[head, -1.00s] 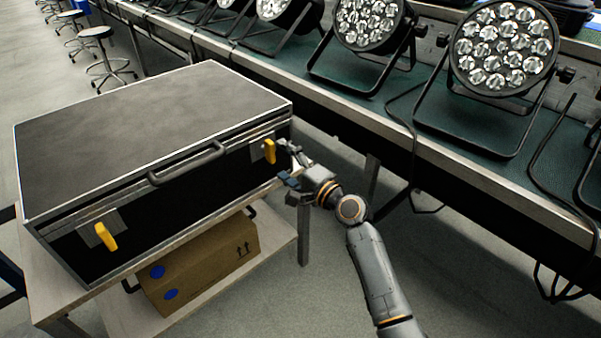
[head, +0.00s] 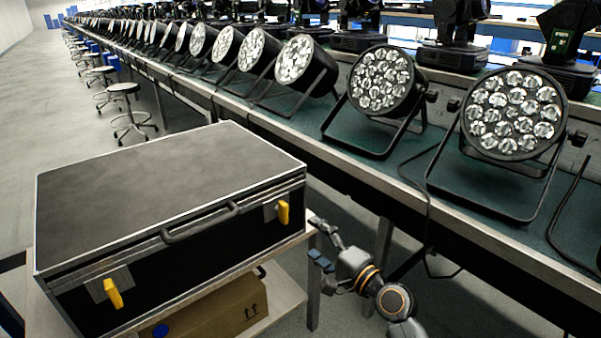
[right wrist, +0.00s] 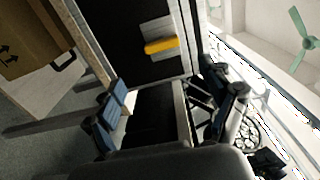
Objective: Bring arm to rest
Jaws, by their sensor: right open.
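My right gripper (head: 320,242) is in the lower middle of the head view, just right of the black flight case (head: 165,185). It is open with nothing between its fingers, and apart from the case. In the right wrist view the gripper's fingers (right wrist: 165,112) show spread, with the case (right wrist: 120,35) beyond them. The case is closed on its stand, with a handle (head: 200,222) and two yellow latches on its front; the right latch (head: 283,212) is nearest my gripper and also shows in the right wrist view (right wrist: 160,46). My left gripper is not in view.
A cardboard box (head: 215,312) sits on the shelf below the case. A long bench (head: 385,185) with several par cans (head: 380,82) runs behind and to the right. Stools (head: 124,90) line the far left. Cables hang by the bench edge.

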